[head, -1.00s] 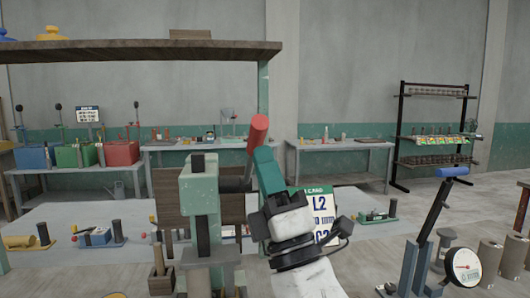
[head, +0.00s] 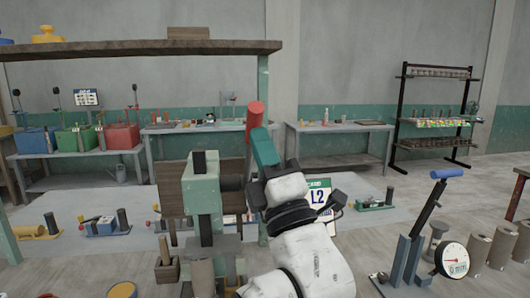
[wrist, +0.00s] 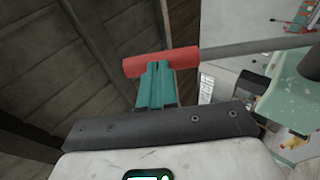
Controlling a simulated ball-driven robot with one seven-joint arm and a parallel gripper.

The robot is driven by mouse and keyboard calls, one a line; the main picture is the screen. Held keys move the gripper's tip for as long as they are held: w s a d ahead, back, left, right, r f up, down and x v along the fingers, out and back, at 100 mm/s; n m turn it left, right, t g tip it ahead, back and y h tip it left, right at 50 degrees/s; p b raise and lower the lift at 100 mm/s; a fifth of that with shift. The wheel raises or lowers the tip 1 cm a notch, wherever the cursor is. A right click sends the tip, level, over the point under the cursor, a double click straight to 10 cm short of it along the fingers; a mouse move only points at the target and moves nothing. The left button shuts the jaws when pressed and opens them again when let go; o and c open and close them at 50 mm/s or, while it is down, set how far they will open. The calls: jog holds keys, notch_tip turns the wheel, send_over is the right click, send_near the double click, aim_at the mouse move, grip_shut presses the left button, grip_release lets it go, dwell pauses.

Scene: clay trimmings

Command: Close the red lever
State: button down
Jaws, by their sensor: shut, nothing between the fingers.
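The red lever's handle (head: 254,118) stands up near the middle of the head view, just above and left of my fingertips. In the wrist view the red grip (wrist: 185,61) lies crosswise at the end of a grey rod (wrist: 255,46). My gripper (head: 260,133) has teal fingers, pressed together and empty. In the wrist view its fingertips (wrist: 158,66) overlap the near side of the grip and seem to touch it; they are not around it. The green lever stand (head: 200,200) is left of my arm. The lever's lower part is hidden in the head view.
A wooden shelf (head: 140,49) runs above, with a green post behind the handle. A blue-handled lever (head: 446,173) and a round gauge (head: 452,260) stand at right. A sign (head: 318,200) is partly hidden behind my arm. Workbenches line the back wall.

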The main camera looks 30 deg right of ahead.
jog(key=shift+m+g+h, duration=0.4)
jog(key=shift+m+g, duration=0.2)
jog(key=shift+g, duration=0.3)
jog(key=w+r+p, duration=0.2)
jog(key=p, duration=0.1)
jog(key=w+d+r+p, duration=0.1)
jog(key=r+p, duration=0.1)
jog(key=p, duration=0.1)
jog(key=shift+w+d+r, duration=0.1)
jog(key=shift+w+r, duration=0.15)
jog(key=shift+w, duration=0.1)
jog(key=shift+w+d+r, duration=0.1)
jog(key=shift+w+r, duration=0.05)
jog(key=shift+w, duration=0.15)
jog(key=shift+r, duration=0.25)
